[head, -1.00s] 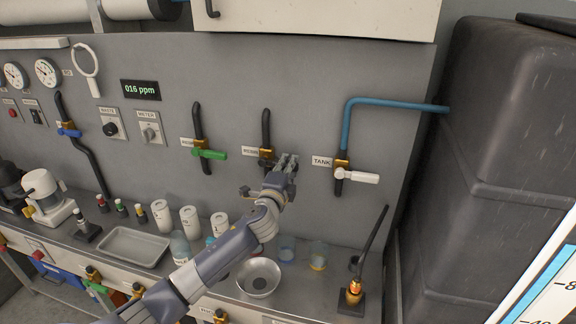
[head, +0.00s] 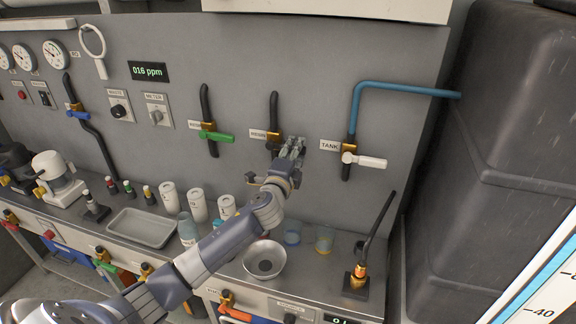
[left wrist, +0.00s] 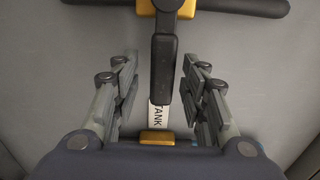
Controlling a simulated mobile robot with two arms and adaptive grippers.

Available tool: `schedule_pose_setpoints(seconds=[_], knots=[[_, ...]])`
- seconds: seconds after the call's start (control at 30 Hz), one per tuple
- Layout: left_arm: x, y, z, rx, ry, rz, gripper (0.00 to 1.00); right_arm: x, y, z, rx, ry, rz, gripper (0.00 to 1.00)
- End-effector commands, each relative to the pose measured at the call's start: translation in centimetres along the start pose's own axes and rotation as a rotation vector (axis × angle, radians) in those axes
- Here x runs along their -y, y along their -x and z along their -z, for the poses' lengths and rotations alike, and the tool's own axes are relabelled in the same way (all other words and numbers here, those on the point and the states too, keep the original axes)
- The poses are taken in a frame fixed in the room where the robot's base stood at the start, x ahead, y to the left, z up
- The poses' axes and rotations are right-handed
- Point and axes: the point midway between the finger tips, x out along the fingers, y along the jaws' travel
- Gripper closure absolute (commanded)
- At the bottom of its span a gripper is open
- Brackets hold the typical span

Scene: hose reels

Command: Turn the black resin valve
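The resin valve has a black pipe (head: 273,108) and a brass body (head: 273,137), beside a partly covered label (head: 258,134) on the grey wall. My left gripper (head: 292,150) is at this valve and hides its handle in the head view. In the left wrist view the black handle (left wrist: 163,75) runs down from a brass fitting (left wrist: 167,7). The open fingers of my left gripper (left wrist: 160,85) stand one on each side of the handle, with a visible gap on both sides. My right gripper is in neither view.
The tank valve with its white handle (head: 364,161) is close on the right. The green-handled valve (head: 216,136) is on the left. Below are a steel bowl (head: 264,262), bottles and beakers on the bench. A dark tank (head: 520,130) stands at right.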

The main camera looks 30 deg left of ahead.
Motion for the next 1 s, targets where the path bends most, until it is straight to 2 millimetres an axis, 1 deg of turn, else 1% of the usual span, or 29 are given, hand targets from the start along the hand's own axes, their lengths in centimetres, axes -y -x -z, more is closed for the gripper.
schedule_pose_setpoints(seconds=[0.3,0.4,0.5,0.6,0.7,1.0], knots=[[-0.2,6.0,0.0,-0.002,-0.001,-0.003,0.6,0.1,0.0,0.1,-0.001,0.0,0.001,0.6],[-0.2,7.8,0.0,-0.001,-0.001,-0.004,0.6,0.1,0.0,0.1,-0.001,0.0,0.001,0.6],[-0.2,9.1,0.0,-0.001,-0.002,-0.003,0.6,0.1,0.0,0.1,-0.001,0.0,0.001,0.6],[-0.1,10.1,0.0,-0.001,-0.002,-0.002,0.6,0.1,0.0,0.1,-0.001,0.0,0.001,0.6],[-0.1,10.6,0.0,0.0,-0.002,-0.003,0.6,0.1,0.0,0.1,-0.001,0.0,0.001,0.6],[-0.1,10.7,0.0,0.0,-0.002,-0.002,0.6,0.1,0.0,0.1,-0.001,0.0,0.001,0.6]])
